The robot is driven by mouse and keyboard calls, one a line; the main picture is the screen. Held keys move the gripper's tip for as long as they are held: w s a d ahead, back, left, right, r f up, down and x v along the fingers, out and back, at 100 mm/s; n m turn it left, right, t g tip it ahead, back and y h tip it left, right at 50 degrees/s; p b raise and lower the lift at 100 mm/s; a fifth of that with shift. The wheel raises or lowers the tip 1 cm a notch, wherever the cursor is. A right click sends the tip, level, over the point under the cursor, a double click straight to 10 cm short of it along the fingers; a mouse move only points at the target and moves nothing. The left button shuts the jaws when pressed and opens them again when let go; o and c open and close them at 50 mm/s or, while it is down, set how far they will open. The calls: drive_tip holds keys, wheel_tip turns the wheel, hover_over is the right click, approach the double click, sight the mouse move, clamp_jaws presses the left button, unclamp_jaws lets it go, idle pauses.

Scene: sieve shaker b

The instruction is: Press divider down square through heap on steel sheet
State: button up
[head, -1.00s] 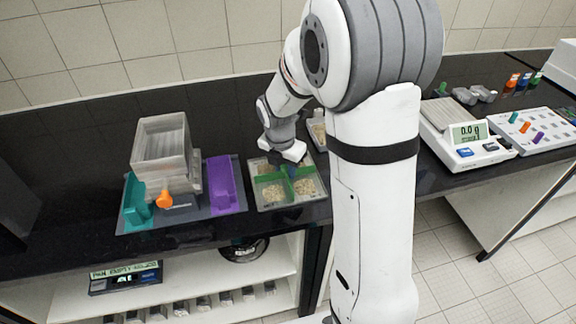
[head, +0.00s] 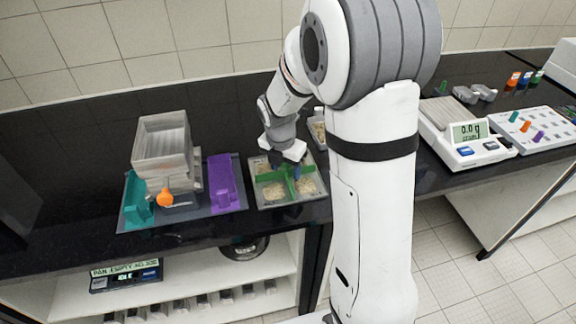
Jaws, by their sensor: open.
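The green cross-shaped divider (head: 271,177) stands on the steel sheet (head: 318,203) on the black counter, parting a pale grainy heap (head: 275,191) into several portions. It looks roughly upright; whether its lower edge touches the sheet everywhere cannot be told. My gripper (head: 289,168) is right above the divider's middle, its dark fingertips apart on either side of the green walls. The rear portions are partly hidden by my gripper.
Left of the sheet stands a sieve shaker with a clear box stack (head: 160,146), an orange knob (head: 165,197), and teal and purple side blocks (head: 225,184). A tray (head: 319,131) lies behind. A balance (head: 466,134) reading 0.0 g stands right.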

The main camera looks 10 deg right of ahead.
drive_tip(key=shift+r, duration=0.1)
drive_tip(key=shift+r, duration=0.35)
drive_tip(key=r, duration=0.4)
drive_tip(key=s+r, duration=0.1)
drive_tip(key=r, duration=0.1)
drive_tip(key=shift+a+r, duration=0.4)
drive_tip(key=s+d+r+m, duration=0.1)
drive_tip(key=s+r+m, duration=0.1)
drive_tip(key=s+m, duration=0.8)
drive_tip(key=s+r+m+t+y, duration=0.1)
drive_tip(key=s+r+m, duration=0.2)
drive_tip(key=s+m, duration=0.7)
drive_tip(key=m, duration=0.7)
drive_tip(key=shift+s+d+t, duration=0.15)
drive_tip(key=shift+d+t, duration=0.15)
drive_tip(key=shift+d, duration=0.1)
